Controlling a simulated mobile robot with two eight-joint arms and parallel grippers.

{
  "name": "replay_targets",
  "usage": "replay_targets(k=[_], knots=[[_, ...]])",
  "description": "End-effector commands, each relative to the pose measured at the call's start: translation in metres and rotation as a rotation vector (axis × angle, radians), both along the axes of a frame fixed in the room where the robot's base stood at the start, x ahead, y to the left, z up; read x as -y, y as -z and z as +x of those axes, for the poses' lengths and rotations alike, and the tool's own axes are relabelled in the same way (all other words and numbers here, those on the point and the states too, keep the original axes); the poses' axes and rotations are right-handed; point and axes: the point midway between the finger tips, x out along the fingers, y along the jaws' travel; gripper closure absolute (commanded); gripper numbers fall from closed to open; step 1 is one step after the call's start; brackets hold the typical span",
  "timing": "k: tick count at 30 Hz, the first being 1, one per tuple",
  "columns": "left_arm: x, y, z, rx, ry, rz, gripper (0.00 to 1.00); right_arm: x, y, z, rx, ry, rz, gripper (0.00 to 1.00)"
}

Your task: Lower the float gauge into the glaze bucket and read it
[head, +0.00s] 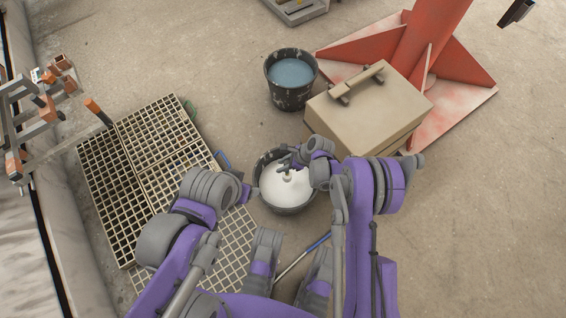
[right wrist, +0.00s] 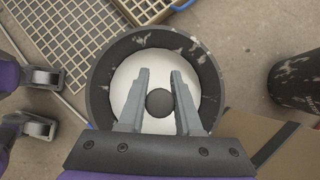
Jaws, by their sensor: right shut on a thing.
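The glaze bucket (head: 262,200), dark with white splashes and holding white liquid, stands on the floor in front of me. My right gripper (head: 285,165) is above it, shut on the float gauge (head: 288,176). A small pale part of the gauge shows against the white glaze. In the right wrist view, the gauge's dark round top (right wrist: 159,103) sits between the fingers of my right gripper (right wrist: 160,90), over the bucket (right wrist: 210,75). How deep the gauge sits and any scale marks are hidden. My left gripper (head: 244,193) is near the bucket's left rim, its jaws unclear.
A dark bucket of bluish liquid (head: 291,75) stands behind. A beige box with a handle (head: 370,108) is close on the right, before a red steel base (head: 465,85). Floor gratings (head: 125,165) lie left. A blue-handled tool (head: 303,257) lies in front.

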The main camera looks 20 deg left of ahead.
Motion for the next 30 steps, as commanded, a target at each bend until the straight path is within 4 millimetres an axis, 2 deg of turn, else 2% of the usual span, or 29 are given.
replay_targets(k=[11, 30], knots=[[0.000, 0.022, 0.004, -0.002, 0.000, 0.000, 0.32, 0.000, 0.028, 0.000, 0.001, -0.001, 0.000, 1.00], [0.000, 0.028, 0.005, -0.001, 0.000, 0.000, 0.32, 0.000, 0.071, 0.000, 0.000, 0.000, 0.000, 1.00]])
